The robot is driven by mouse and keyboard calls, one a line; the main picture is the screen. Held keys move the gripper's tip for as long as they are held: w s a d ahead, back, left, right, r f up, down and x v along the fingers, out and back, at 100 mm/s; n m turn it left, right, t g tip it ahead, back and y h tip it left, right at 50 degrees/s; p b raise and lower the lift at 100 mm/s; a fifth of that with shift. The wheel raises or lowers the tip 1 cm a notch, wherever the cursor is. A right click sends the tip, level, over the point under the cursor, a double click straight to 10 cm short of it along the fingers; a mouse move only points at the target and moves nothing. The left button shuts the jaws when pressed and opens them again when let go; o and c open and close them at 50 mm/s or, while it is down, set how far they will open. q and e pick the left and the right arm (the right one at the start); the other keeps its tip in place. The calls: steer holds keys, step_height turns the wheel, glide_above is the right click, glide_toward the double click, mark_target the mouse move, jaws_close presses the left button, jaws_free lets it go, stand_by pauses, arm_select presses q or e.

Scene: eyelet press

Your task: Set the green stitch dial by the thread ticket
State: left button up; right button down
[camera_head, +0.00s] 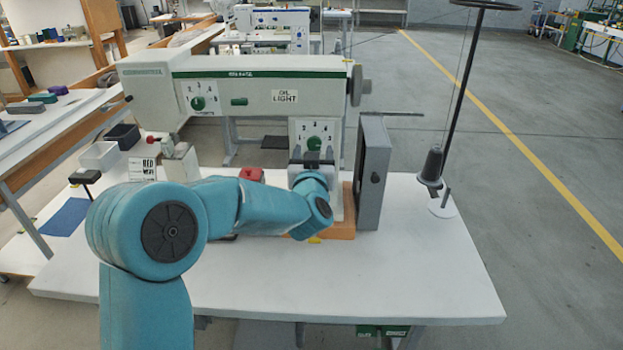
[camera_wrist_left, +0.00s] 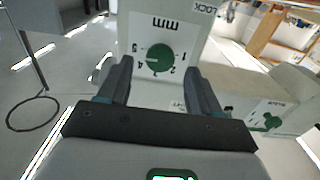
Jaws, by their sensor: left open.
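The green stitch dial (camera_head: 313,143) sits on a white scale plate on the sewing machine's right pillar. In the left wrist view the green dial (camera_wrist_left: 160,58) appears upside down, with numbers 1 to 5 around it and "mm" on the plate. I cannot read its setting surely. My left gripper (camera_head: 312,163) is in front of and just below the dial. In the wrist view its open fingers (camera_wrist_left: 159,68) stand on both sides of the dial, with no clear contact. A dark thread cone (camera_head: 432,166) stands at the right; I cannot make out a ticket on it.
A second green dial (camera_head: 198,103) is on the machine's left end. A grey box panel (camera_head: 372,172) stands close right of the pillar. A red object (camera_head: 251,174) lies behind my arm. A text card (camera_head: 142,169) stands at the left. The white table's (camera_head: 430,270) front right is clear.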

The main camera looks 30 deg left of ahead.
arm_select(q)
steer(key=b+v, duration=0.1)
steer(key=v, duration=1.2)
steer(key=shift+s+d+b, duration=0.15)
steer(key=shift+d+b, duration=0.05)
steer(key=shift+b, duration=0.15)
steer(key=shift+f, duration=0.1)
